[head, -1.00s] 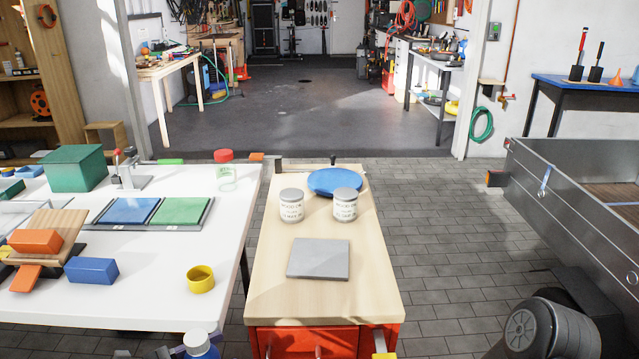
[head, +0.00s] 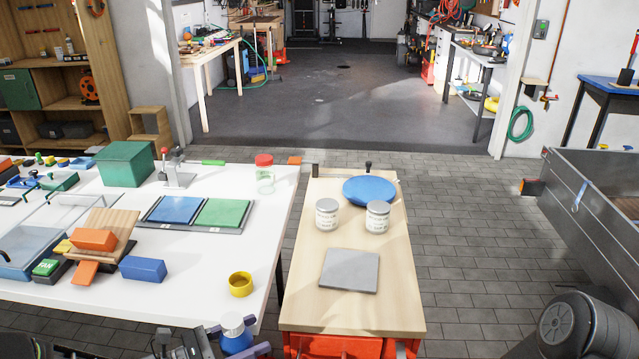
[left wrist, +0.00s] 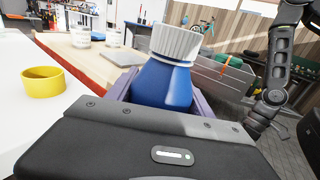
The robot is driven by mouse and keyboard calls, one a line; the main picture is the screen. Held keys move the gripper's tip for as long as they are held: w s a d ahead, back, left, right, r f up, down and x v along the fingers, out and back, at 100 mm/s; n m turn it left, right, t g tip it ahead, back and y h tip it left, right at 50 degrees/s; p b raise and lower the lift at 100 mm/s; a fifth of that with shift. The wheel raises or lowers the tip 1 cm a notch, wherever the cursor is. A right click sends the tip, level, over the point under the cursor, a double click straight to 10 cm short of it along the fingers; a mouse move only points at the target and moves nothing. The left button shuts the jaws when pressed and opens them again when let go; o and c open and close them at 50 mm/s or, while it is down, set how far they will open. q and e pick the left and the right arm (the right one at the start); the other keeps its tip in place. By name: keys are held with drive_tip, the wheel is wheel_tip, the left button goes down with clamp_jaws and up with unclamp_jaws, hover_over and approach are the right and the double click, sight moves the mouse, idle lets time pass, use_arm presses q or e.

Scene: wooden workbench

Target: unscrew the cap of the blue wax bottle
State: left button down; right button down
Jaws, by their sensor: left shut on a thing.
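The blue wax bottle (head: 237,344) is at the bottom edge of the head view, in front of the white table. Its white cap (head: 233,324) is on top. My left gripper (head: 236,348) is shut on the bottle, with a purple-grey finger on either side. In the left wrist view the bottle's blue shoulder (left wrist: 162,84) and ribbed white cap (left wrist: 176,43) stand above the gripper body, slightly tilted. The cap sits on the neck and nothing touches it. The bottle's lower part is hidden. My right arm shows, but I do not see its gripper.
A yellow ring (head: 240,284) lies near the white table's (head: 200,285) front right corner. The wooden-topped red cart (head: 355,312) holds a grey plate (head: 349,270), two tins (head: 327,214) (head: 377,217) and a blue disc (head: 369,189). The cart top's front is clear.

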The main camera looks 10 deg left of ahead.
use_arm(q)
drive_tip(key=shift+d, duration=0.1)
drive_tip(key=w+d+f+m+g+h, duration=0.1)
drive_tip(key=d+m+g, duration=0.3)
drive_tip(key=d+g, duration=0.2)
drive_tip(key=w+d+f+m+g+h, duration=0.1)
drive_tip(key=d+m+g, duration=0.3)
drive_tip(key=d, duration=0.5)
drive_tip(key=shift+d+g+h, duration=0.15)
drive_tip(key=shift+g+h, duration=0.55)
drive_tip(key=shift+g, duration=0.4)
